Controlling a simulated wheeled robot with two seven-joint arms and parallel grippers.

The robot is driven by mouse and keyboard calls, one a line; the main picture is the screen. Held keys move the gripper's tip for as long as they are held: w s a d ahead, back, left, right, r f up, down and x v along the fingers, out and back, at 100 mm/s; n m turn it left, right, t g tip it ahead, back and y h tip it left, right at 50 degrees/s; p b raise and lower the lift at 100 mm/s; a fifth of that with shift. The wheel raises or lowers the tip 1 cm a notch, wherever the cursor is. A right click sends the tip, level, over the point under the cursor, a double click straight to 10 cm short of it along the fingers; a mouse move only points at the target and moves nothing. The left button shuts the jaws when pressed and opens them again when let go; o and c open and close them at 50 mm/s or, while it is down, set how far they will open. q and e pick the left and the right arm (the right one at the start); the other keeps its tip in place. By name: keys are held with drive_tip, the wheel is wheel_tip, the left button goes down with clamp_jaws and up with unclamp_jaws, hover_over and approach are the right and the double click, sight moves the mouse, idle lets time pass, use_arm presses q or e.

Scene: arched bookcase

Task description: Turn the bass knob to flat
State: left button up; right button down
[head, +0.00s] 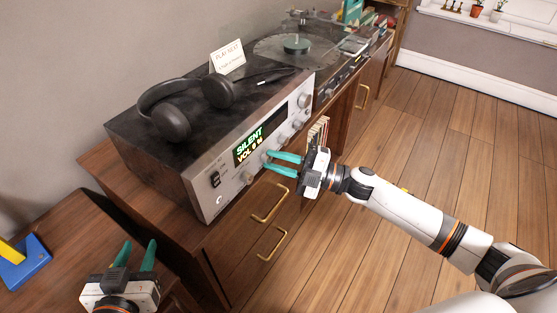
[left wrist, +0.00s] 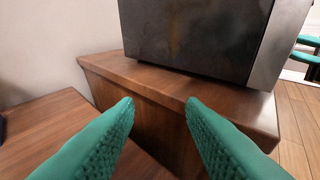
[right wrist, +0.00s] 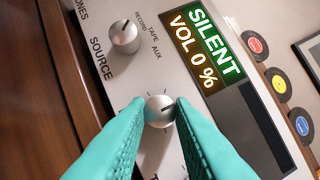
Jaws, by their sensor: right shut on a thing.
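A silver amplifier (head: 222,180) stands on a wooden cabinet, its front panel facing right. Its lit display (head: 249,145) reads "SILENT VOL 0 %" and also shows in the right wrist view (right wrist: 205,50). My right gripper (head: 270,163) is shut on a small silver knob (right wrist: 159,110) just beside the display. The knob's dark pointer line points right and slightly up in the right wrist view. The fingers hide most of its label, so I cannot read its name. The knob labelled SOURCE (right wrist: 124,36) is beside it. My left gripper (head: 135,256) is open and empty, low at the left.
Black headphones (head: 172,122) and a "PLAY NEXT" card (head: 227,57) are on top of the amplifier. A turntable (head: 297,46) stands behind it. More knobs run along the panel. The cabinet drawers have brass handles (head: 270,204). A blue and yellow object (head: 25,265) lies at the left. The floor is clear.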

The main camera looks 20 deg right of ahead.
drive_tip(key=c, duration=1.3)
unclamp_jaws()
drive_tip(key=shift+o, duration=0.2)
drive_tip(key=shift+s+d+f, duration=0.15)
drive_tip(key=shift+s+d, duration=0.1)
drive_tip(key=shift+d, duration=0.2)
use_arm(q)
drive_tip(key=s+f+g, duration=0.1)
drive_tip(key=s+a+f+g+y+p, duration=0.1)
drive_tip(key=f, duration=0.1)
drive_tip(key=shift+s+f+g, duration=0.1)
drive_tip(key=shift+f+g, duration=0.1)
drive_tip(key=shift+g, duration=0.2)
use_arm(e)
drive_tip(key=v, duration=1.1)
